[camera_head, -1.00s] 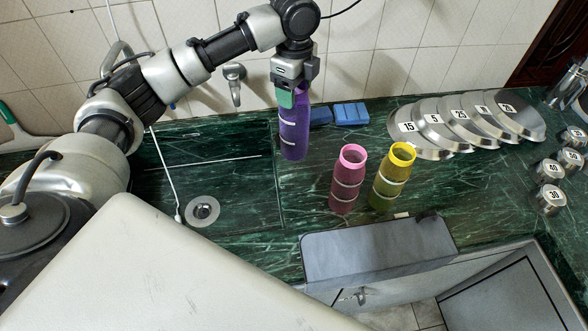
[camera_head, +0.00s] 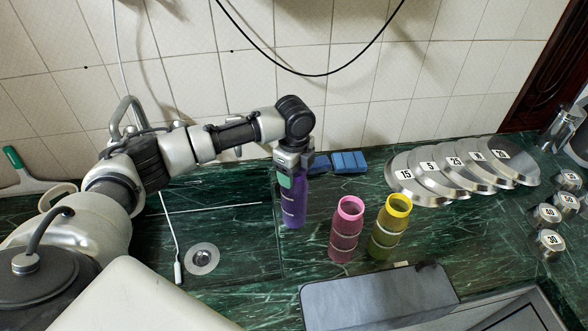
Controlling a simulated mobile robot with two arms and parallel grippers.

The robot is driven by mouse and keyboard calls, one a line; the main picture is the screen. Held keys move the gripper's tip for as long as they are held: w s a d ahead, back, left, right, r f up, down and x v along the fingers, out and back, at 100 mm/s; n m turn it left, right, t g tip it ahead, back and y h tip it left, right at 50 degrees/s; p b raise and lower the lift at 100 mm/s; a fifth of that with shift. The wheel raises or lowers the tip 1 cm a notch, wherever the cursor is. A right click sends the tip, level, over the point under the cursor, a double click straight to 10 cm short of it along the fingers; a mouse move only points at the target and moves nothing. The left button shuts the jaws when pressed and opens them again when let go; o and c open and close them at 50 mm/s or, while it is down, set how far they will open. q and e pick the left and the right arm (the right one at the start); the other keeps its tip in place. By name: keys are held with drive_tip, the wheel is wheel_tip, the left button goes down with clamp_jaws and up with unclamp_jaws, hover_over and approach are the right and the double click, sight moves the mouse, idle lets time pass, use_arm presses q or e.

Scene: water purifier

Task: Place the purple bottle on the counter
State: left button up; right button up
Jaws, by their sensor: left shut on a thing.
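The purple bottle (camera_head: 294,203) stands upright below my left gripper (camera_head: 291,176), at the right edge of the sink area. My left gripper is shut on the bottle's top, pointing down. The bottle's base is at or very near the green marble counter (camera_head: 438,226); I cannot tell if it touches. The top of the bottle is hidden by the gripper. My right gripper is not in view.
A pink bottle (camera_head: 345,232) and a yellow bottle (camera_head: 389,228) stand to the right of the purple one. Blue sponges (camera_head: 348,162) lie behind. Numbered metal lids (camera_head: 430,172) and numbered weights (camera_head: 547,243) are at the right. A sink drain (camera_head: 201,259) is at the left.

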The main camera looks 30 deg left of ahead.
use_arm(q)
drive_tip(key=o, duration=1.2)
drive_tip(key=shift+f, duration=0.1)
drive_tip(key=shift+r+b, duration=1.35)
drive_tip(key=shift+r, duration=4.85)
